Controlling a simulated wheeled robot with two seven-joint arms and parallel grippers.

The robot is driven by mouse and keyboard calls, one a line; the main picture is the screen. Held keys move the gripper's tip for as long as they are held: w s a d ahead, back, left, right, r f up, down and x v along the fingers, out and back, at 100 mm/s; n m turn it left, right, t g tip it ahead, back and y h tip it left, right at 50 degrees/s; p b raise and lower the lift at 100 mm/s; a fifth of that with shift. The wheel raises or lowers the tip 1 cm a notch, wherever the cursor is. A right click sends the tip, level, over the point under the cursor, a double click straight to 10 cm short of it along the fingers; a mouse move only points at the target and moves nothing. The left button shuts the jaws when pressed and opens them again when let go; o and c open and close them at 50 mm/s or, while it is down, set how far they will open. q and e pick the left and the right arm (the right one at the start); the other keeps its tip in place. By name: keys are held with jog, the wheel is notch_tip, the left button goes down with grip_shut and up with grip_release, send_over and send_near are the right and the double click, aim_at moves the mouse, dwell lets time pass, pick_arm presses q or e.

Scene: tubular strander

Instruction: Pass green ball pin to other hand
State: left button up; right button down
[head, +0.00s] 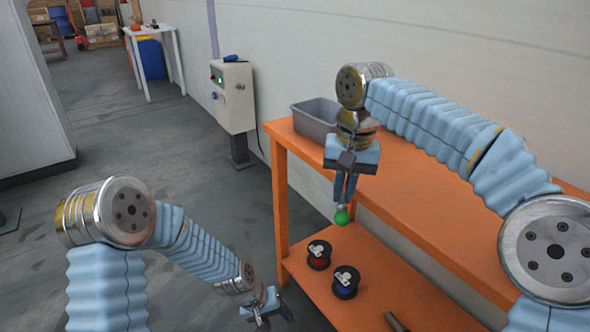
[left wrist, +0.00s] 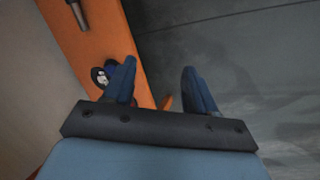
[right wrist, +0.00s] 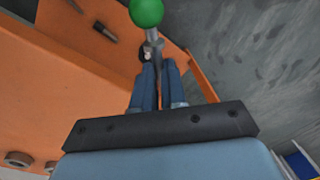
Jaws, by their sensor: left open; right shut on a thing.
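The green ball pin (head: 342,216) hangs from my right gripper (head: 346,190) in the head view, its green ball pointing down, just off the front edge of the orange bench. In the right wrist view the green ball (right wrist: 146,12) and its grey shank stick out beyond the fingertips of my right gripper (right wrist: 157,78), which is shut on the pin. My left gripper (head: 272,312) is open and empty, low at the bottom of the head view, left of the bench and apart from the pin. The left wrist view shows its fingers (left wrist: 158,78) spread with nothing between them.
The orange bench (head: 420,215) has a grey bin (head: 312,122) on its top. A control box (head: 233,97) stands by the wall. The floor left of the bench is clear.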

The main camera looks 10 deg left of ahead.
pick_arm(q)
jog(key=w+d+r+h, duration=0.1)
jog(key=w+d+r, duration=0.15)
jog(key=r, duration=0.85)
jog(key=w+d+r+h, duration=0.1)
jog(key=w+r, duration=0.3)
jog(key=r, duration=0.8)
notch_tip(320, 180, up, 11)
jog(key=s+h, duration=0.1)
jog(key=m+h, duration=0.1)
send_near(341, 214)
jog(key=a+r, duration=0.1)
jog(key=a, duration=0.2)
jog(key=shift+h, duration=0.3)
jog(key=x, duration=1.1)
jog(key=shift+s+d+r, duration=0.15)
jog(key=shift+d, duration=0.3)
